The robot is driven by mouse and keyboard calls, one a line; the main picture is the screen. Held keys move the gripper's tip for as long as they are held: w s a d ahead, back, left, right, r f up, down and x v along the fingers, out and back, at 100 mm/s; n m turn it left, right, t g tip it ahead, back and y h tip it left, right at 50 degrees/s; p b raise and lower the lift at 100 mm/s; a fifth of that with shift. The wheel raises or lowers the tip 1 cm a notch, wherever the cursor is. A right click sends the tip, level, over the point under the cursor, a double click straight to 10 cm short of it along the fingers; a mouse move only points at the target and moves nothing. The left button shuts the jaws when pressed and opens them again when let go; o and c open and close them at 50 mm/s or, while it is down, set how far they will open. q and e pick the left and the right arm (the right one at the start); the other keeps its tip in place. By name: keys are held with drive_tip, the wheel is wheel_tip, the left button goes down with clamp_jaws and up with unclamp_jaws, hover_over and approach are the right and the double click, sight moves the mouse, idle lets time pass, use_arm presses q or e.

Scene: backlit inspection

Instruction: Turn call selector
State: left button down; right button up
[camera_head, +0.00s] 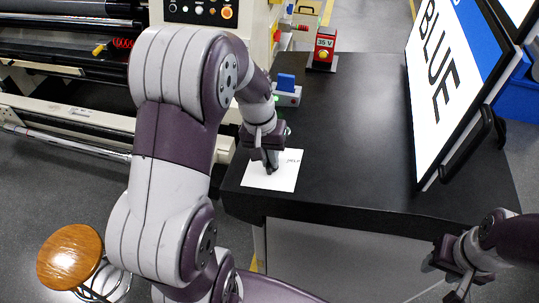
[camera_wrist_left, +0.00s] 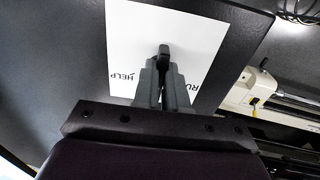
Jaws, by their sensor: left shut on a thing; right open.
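The call selector is a dark knob (camera_wrist_left: 164,50) on a white card (camera_head: 284,183) at the near left corner of the black table. The card also shows in the left wrist view (camera_wrist_left: 207,40), with "HELP" and part of "RUN" readable. My left gripper (camera_head: 268,170) reaches down over the card and is shut on the knob; in the left wrist view its fingers (camera_wrist_left: 163,80) close around it. The knob is mostly hidden in the head view. My right gripper (camera_head: 452,274) is open and empty, off the table's front edge at the lower right.
The black table (camera_head: 350,130) is clear in the middle. A large screen (camera_head: 447,70) reading "BLUE" stands at its right. A blue-topped switch box (camera_head: 287,92) and a red "35 V" unit (camera_head: 323,48) stand behind my left gripper. A wooden stool (camera_head: 69,256) is at lower left.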

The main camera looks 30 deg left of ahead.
use_arm(q)
drive_tip(key=shift+w+r, duration=0.1)
drive_tip(key=shift+r+n+p, duration=0.1)
drive_tip(key=shift+n+p, duration=0.65)
drive_tip(key=shift+n, duration=0.25)
drive_tip(key=n+p, duration=0.3)
drive_tip(key=n, duration=0.1)
drive_tip(key=shift+w+r+n, duration=0.1)
drive_tip(key=shift+n, duration=0.2)
drive_tip(key=n+p, duration=0.2)
drive_tip(key=n, duration=0.1)
drive_tip(key=shift+w+n+p, duration=0.1)
drive_tip(key=shift+n+p, duration=0.6)
drive_tip(key=shift+n, duration=0.4)
drive_tip(key=shift+f, duration=0.25)
